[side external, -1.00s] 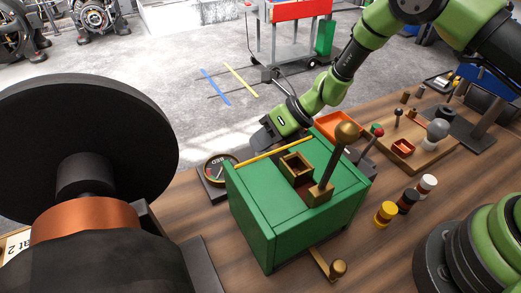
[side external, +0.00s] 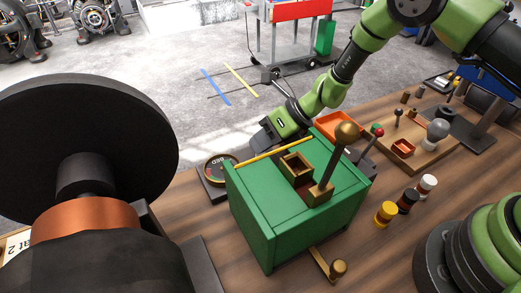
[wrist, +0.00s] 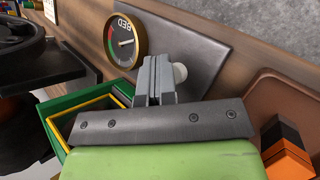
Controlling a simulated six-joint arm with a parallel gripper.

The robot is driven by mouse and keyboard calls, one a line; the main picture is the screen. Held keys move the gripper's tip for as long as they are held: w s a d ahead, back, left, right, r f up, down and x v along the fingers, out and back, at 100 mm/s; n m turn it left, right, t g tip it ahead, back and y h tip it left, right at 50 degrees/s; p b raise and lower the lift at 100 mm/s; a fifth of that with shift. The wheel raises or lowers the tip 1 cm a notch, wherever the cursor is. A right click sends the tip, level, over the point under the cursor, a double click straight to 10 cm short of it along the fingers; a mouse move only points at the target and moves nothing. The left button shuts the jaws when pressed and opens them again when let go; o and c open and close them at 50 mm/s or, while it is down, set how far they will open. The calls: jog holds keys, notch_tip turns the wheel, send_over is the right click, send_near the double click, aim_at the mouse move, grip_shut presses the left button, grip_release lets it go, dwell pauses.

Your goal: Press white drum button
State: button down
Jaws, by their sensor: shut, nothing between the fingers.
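A small white round button (wrist: 180,72) shows in the wrist view, on a dark plate (wrist: 200,45), just right of my fingertips and partly hidden by them. In the side view my gripper hides that spot. My gripper (wrist: 154,80) is shut and empty, its fingers together over the dark plate; I cannot tell whether they touch the button. In the side view my gripper (side external: 262,145) is low behind the green box (side external: 250,215). Separately, a white-topped cylinder (side external: 427,182) stands on the table at the right, well away from my gripper.
A round gauge (side external: 220,168) stands left of my gripper; it also shows in the wrist view (wrist: 125,42). Yellow (side external: 386,212) and dark (side external: 407,200) cylinders stand near the white-topped one. An orange tray (side external: 338,124) lies behind the box.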

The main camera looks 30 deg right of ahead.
jog(key=shift+s+f, duration=0.1)
jog(key=shift+s, duration=0.05)
jog(key=shift+r, duration=3.1)
jog(key=shift+r, duration=0.35)
jog(key=s+d+r+n+h, duration=0.1)
jog(key=s+d+r+n, duration=0.2)
jog(key=s+r+n, duration=0.35)
jog(key=s+d+r+n, duration=0.2)
jog(key=s+r+n, duration=0.1)
jog(key=r+n, duration=0.65)
jog(key=s+d+r+n+t+h, duration=0.1)
jog(key=s+d+r+n+h, duration=0.1)
jog(key=s+d+n, duration=0.2)
jog(key=s+d+r+n+t+h, duration=0.2)
jog(key=s+n, duration=0.5)
jog(key=s, duration=0.4)
jog(key=d+r+h, duration=0.1)
jog(key=d, duration=0.1)
jog(key=shift+d+n, duration=0.35)
jog(key=shift+n, duration=0.05)
